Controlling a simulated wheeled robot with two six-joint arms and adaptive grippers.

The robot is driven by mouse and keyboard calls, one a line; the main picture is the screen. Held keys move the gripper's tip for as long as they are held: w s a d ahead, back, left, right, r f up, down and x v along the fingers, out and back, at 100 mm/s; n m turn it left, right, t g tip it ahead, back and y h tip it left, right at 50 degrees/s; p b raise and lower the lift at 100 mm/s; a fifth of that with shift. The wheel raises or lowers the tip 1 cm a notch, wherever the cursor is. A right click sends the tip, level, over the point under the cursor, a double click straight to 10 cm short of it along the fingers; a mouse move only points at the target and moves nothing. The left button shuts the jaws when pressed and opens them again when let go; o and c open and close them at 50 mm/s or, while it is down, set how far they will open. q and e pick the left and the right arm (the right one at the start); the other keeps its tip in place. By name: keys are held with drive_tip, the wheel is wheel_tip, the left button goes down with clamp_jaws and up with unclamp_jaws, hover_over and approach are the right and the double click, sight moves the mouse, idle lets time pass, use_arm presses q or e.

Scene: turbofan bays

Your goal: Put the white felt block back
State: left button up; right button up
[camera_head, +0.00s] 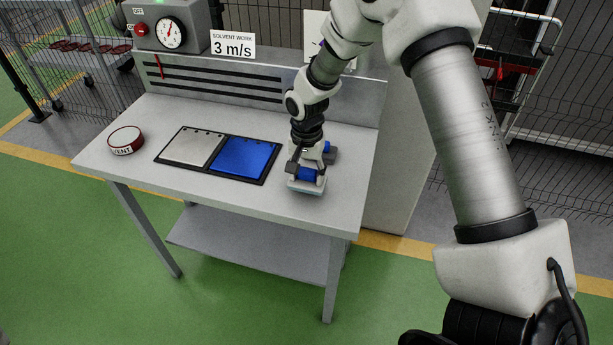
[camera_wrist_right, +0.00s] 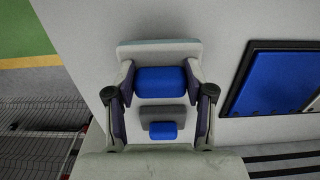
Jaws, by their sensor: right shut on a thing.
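The white felt block (camera_head: 305,186) has a pale base and a blue grip, and is at the right part of the workbench top. My right gripper (camera_head: 306,172) reaches down from above and is shut on its blue grip. In the right wrist view the blue grip of the white felt block (camera_wrist_right: 160,80) sits between the two fingers, with the pale base showing beyond. I cannot tell whether the base touches the bench. My left gripper is not in view.
A grey block with a blue grip (camera_wrist_right: 163,124) stands close behind the held one. A black-framed board (camera_head: 186,165) with a silver and a blue panel lies left of the gripper. A red-and-white round tin (camera_head: 126,140) is at the bench's left. The bench front edge (camera_head: 230,206) is clear.

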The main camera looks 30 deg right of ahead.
sight(306, 172)
drive_tip(key=shift+s+f, duration=0.1)
drive_tip(key=shift+f, duration=1.15)
drive_tip(key=o, duration=1.1)
wheel_tip(306, 172, up, 12)
drive_tip(key=shift+r+b, duration=0.1)
drive_tip(key=shift+b, duration=0.65)
